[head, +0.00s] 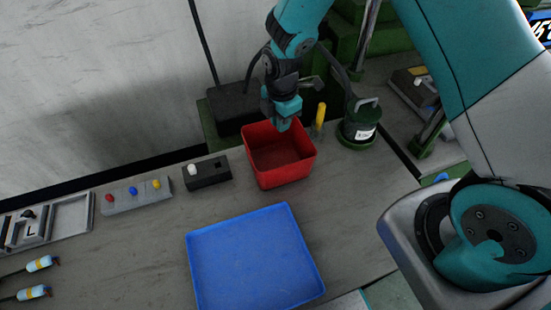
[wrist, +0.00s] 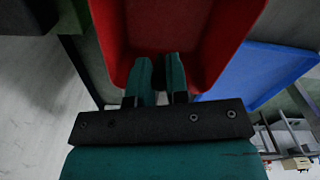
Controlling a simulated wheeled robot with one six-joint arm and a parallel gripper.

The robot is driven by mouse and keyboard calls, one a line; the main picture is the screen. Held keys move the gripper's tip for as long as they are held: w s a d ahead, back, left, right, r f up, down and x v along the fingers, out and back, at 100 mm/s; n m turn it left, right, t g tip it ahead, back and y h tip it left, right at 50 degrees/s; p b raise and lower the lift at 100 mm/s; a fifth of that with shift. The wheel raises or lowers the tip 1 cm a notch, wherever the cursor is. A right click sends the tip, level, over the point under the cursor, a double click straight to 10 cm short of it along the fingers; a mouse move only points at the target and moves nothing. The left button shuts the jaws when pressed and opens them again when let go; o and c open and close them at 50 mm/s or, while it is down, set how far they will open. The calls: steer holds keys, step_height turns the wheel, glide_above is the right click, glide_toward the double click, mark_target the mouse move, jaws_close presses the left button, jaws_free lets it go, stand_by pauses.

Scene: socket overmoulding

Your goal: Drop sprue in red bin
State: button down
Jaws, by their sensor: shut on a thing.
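The red bin (head: 279,174) stands on the grey bench, and its inside looks empty in the head view. My gripper (head: 283,122) is above the bin's back rim, pointing down. In the wrist view, the two teal fingers of my gripper (wrist: 160,75) are close together over the red bin (wrist: 225,40). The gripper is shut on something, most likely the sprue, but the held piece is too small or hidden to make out.
A blue tray (head: 255,260) lies in front of the bin. A black box with a white button (head: 207,173) and a button panel (head: 137,196) are to the left. A dark green canister (head: 361,122) and a yellow-handled thing (head: 320,117) stand close to the bin's right.

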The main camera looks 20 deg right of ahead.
step_height(320, 180, down, 4)
steer(key=shift+f+b, duration=0.1)
steer(key=shift+b, duration=1.05)
steer(key=c, duration=1)
jaws_free()
steer(key=shift+c, duration=0.2)
step_height(320, 180, up, 18)
steer(key=b, duration=0.2)
steer(key=shift+f, duration=0.15)
steer(key=s+a+r+m+y, duration=0.1)
steer(key=s+m, duration=0.3)
steer(key=s, duration=0.4)
steer(key=s+a+r+m+y, duration=0.1)
steer(key=s+r+m, duration=0.3)
steer(key=s, duration=0.4)
steer(key=s+a+r+m+y, duration=0.2)
steer(key=s+m, duration=0.4)
steer(key=s, duration=0.2)
steer(key=shift+s+a+r, duration=0.15)
steer(key=shift+s+a, duration=0.2)
steer(key=shift+s, duration=0.05)
